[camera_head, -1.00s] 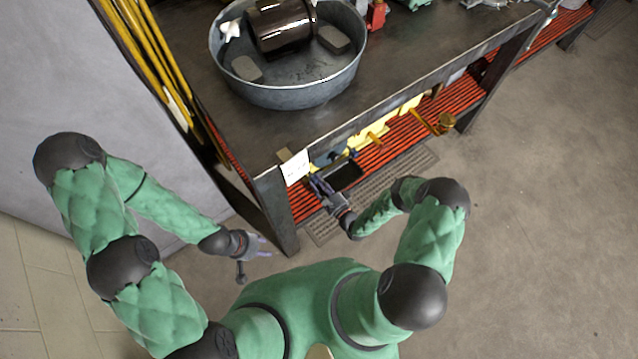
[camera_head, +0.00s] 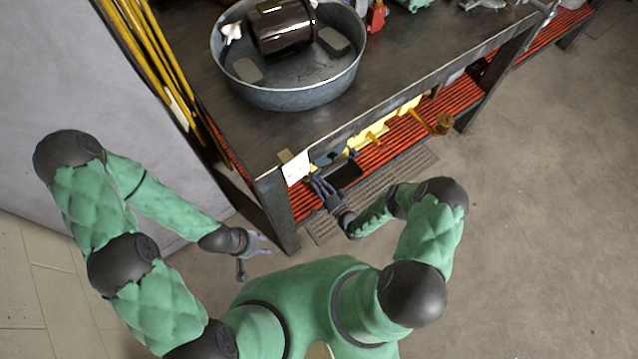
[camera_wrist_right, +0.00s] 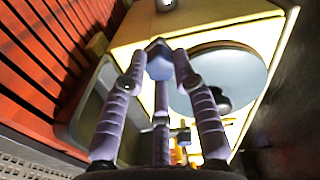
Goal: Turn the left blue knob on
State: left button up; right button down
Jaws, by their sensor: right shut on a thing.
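In the right wrist view, the blue knob (camera_wrist_right: 160,62) sits on a pale yellow panel (camera_wrist_right: 125,38), between the fingertips of my right gripper (camera_wrist_right: 159,72). The gripper's purple fingers are closed around the knob. In the head view, my right gripper (camera_head: 317,183) reaches under the table's front edge near its left corner, and the knob it grips is hard to make out there. My left gripper (camera_head: 263,246) is open and empty, hanging left of the table leg, apart from the panel.
A metal tub (camera_head: 290,98) with a dark motor (camera_head: 283,27) stands on the table (camera_head: 400,75). A white label (camera_head: 295,167) hangs at the table's corner. A round grey disc (camera_wrist_right: 235,78) is on the panel. Red slats (camera_head: 398,142) form the lower shelf. The floor to the right is clear.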

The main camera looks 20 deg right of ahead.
jog(key=shift+n, duration=0.3)
dwell(0.4)
jog(key=c, duration=1)
grip_release()
jog(key=v, duration=1.2)
